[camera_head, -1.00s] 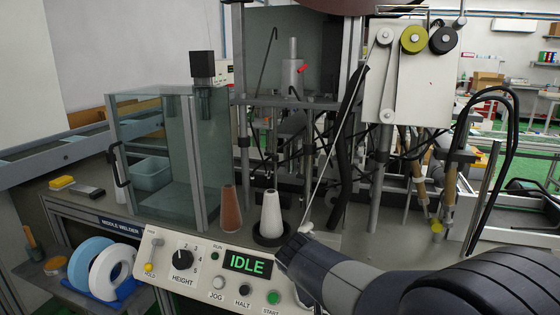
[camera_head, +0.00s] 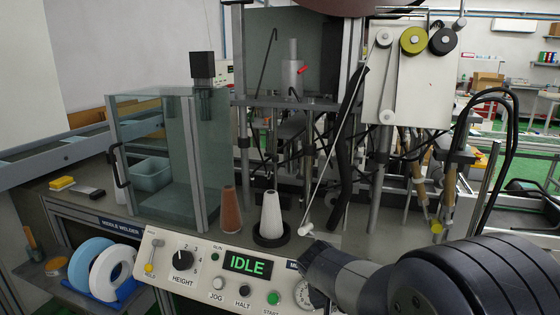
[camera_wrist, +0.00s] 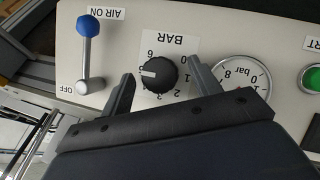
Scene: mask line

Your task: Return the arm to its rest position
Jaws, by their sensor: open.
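My arm (camera_head: 430,280) reaches in from the lower right in the head view, its far end over the right part of the control panel (camera_head: 205,260). The black BAR knob (camera_wrist: 158,74) appears between and beyond the fingertips; I cannot tell the distance. In the head view the fingers are hidden behind the wrist.
The panel also carries a blue-tipped AIR lever (camera_wrist: 89,27), a pressure gauge (camera_wrist: 242,75) and a green button (camera_wrist: 312,78). A white cone (camera_head: 271,212), a brown cone (camera_head: 231,210) and a glass guard (camera_head: 165,165) stand behind the panel. A black hose (camera_head: 510,150) loops at right.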

